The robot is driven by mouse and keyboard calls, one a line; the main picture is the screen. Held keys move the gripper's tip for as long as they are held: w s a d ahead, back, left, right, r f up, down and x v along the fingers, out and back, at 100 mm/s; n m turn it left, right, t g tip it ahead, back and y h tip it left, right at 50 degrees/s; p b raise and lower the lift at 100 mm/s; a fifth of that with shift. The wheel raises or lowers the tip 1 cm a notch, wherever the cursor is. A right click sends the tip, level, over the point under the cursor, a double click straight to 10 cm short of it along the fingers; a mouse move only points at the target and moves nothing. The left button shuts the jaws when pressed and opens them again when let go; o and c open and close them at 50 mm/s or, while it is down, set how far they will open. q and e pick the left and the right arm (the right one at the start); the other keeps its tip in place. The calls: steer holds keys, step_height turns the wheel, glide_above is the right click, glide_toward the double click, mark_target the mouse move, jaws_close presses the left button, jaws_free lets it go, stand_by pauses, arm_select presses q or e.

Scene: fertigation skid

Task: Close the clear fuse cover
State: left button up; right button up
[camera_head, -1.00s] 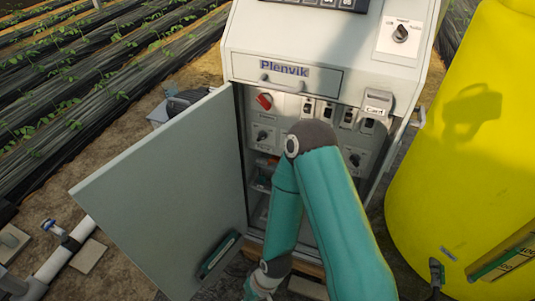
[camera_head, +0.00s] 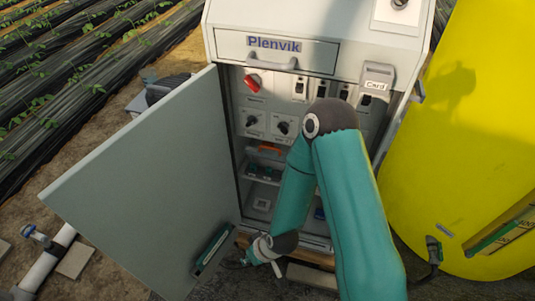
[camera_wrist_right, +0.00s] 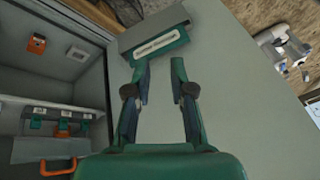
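Inside the cabinet, a row of fuse modules (camera_head: 264,171) sits on a ledge; it also shows in the right wrist view (camera_wrist_right: 60,125). An orange handle (camera_head: 269,150) lies just above the row, seen also in the wrist view (camera_wrist_right: 58,167). It seems to belong to the clear fuse cover, apparently raised; its clear panel is hard to make out. My right gripper (camera_head: 247,262) is low at the cabinet opening, apart from the handle. In the wrist view its fingers (camera_wrist_right: 160,68) are apart and empty. My left gripper is not in view.
The grey cabinet door (camera_head: 140,180) stands open at the left, with a green-edged pocket (camera_head: 213,249) inside it; the pocket (camera_wrist_right: 155,42) is beyond my fingertips. A red rotary switch (camera_head: 252,83) and knobs line the panel above. A yellow tank (camera_head: 450,160) stands at the right.

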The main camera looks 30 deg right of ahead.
steer(key=w+d+f+n+t+h+b, duration=0.2)
steer(key=w+d+f+n+t+b, duration=0.15)
steer(key=w+d+b, duration=0.4)
steer(key=n+t+h+b, duration=0.7)
steer(key=n+h+b, duration=0.1)
steer(key=b, duration=0.2)
glide_toward(268, 147)
arm_select(q)
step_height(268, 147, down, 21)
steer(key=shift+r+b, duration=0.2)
steer(key=shift+b, duration=0.1)
arm_select(e)
steer(key=x, duration=1)
steer(key=shift+w+f, duration=0.2)
steer(key=shift+f, duration=0.1)
steer(key=shift+c, duration=0.4)
jaws_close()
